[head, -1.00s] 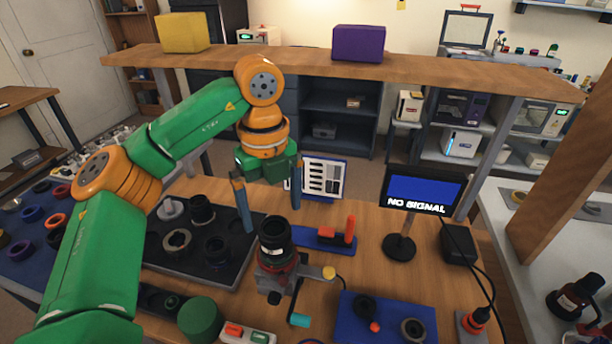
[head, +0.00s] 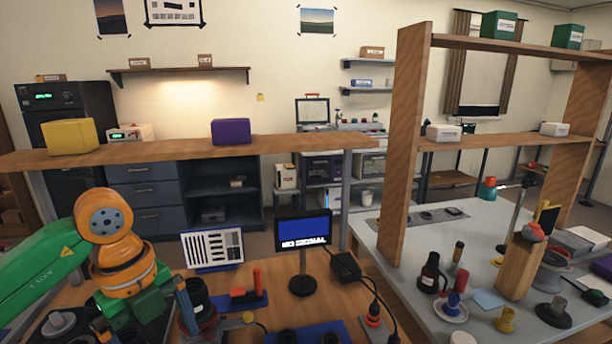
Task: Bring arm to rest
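My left arm, green with orange joints, comes in at the lower left of the head view. Its gripper (head: 145,318) points down over the wooden bench with its blue fingers apart, and I see nothing between them. A dark lens (head: 196,291) on a red-ringed holder stands just right of the nearer-right finger; I cannot tell whether they touch. The gripper partly covers the dark parts tray (head: 60,325) at the lower left. My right gripper is not in view.
A test chart (head: 212,248), a "no signal" monitor (head: 303,232) and a blue fixture with a red handle (head: 245,292) stand on the bench. A raised wooden shelf (head: 200,146) crosses behind. A grey side table (head: 400,250) with upright wooden posts stands to the right.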

